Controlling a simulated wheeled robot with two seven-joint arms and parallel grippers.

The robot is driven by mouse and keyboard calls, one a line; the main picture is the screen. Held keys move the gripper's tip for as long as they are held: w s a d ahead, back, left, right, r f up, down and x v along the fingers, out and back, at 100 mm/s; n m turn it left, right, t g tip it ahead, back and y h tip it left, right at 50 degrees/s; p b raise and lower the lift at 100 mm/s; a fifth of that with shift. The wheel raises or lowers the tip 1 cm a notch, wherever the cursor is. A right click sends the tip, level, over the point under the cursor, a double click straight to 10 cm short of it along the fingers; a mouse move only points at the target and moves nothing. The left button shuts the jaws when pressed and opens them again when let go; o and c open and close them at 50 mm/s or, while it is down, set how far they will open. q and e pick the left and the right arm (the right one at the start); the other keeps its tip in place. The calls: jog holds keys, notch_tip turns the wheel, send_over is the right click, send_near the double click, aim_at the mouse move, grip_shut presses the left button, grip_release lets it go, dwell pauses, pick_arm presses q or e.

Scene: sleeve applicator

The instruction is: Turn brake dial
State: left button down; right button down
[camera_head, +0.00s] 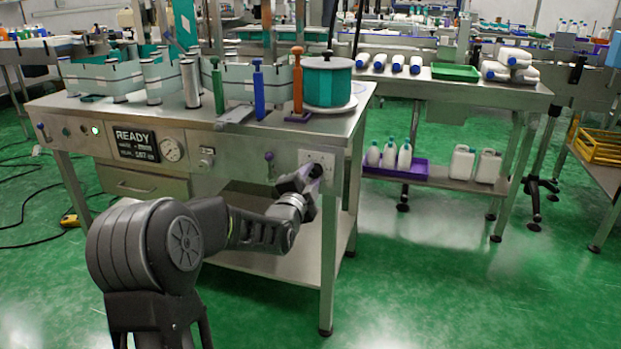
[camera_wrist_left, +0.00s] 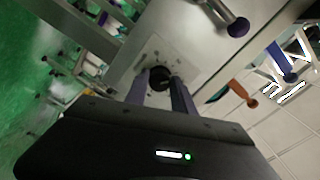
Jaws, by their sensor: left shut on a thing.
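The brake dial (camera_wrist_left: 160,76) is a dark round knob on a pale square plate. The plate (camera_head: 327,158) sits at the right end of the applicator's front panel in the head view. My left gripper (camera_head: 314,171) is at the plate, with its fingers on the dial. In the left wrist view the two fingers (camera_wrist_left: 162,84) of this gripper lie on either side of the dial, shut on it. In the head view the dial is mostly hidden by the gripper. My right gripper is in neither view.
A purple-knobbed lever (camera_head: 269,157) stands just left of the plate. A READY display (camera_head: 136,144) and a gauge (camera_head: 171,149) sit further left. A teal roll (camera_head: 327,80) and coloured-handled posts stand on top. Green floor (camera_head: 420,270) is clear to the right.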

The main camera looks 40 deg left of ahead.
pick_arm(q)
jog(key=c, duration=1.1)
grip_release()
jog(key=shift+o, duration=0.2)
jog(key=shift+s, duration=0.1)
jog(key=p+v, duration=0.1)
jog(key=v, duration=0.6)
jog(key=shift+s, duration=0.3)
jog(key=shift+d, duration=0.1)
